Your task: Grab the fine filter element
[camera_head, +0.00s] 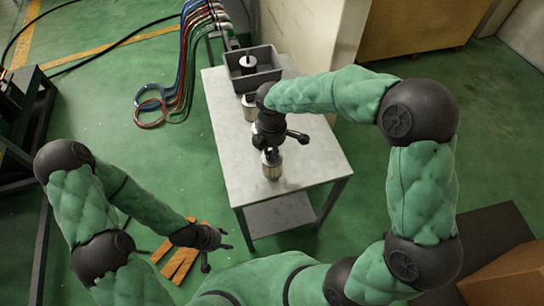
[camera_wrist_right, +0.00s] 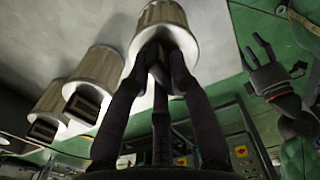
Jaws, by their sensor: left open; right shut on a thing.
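A pale metal, ribbed cylindrical filter element (camera_head: 272,170) is at the front part of the table, below my right gripper (camera_head: 271,150). In the right wrist view, the dark fingers of my right gripper (camera_wrist_right: 162,55) are shut around the knob end of this filter element (camera_wrist_right: 162,14). I cannot tell whether it touches the table. Two similar cylinders, a middle one (camera_wrist_right: 97,72) and an outer one (camera_wrist_right: 50,103), stand in a row beside it; in the head view the arm partly hides them. My left gripper (camera_head: 214,252) is open and empty, low beyond the table's left side.
The light grey table (camera_head: 310,155) has free room at its right and front. Coloured hoses (camera_head: 190,60) hang behind left. A cardboard box (camera_head: 510,275) is at lower right.

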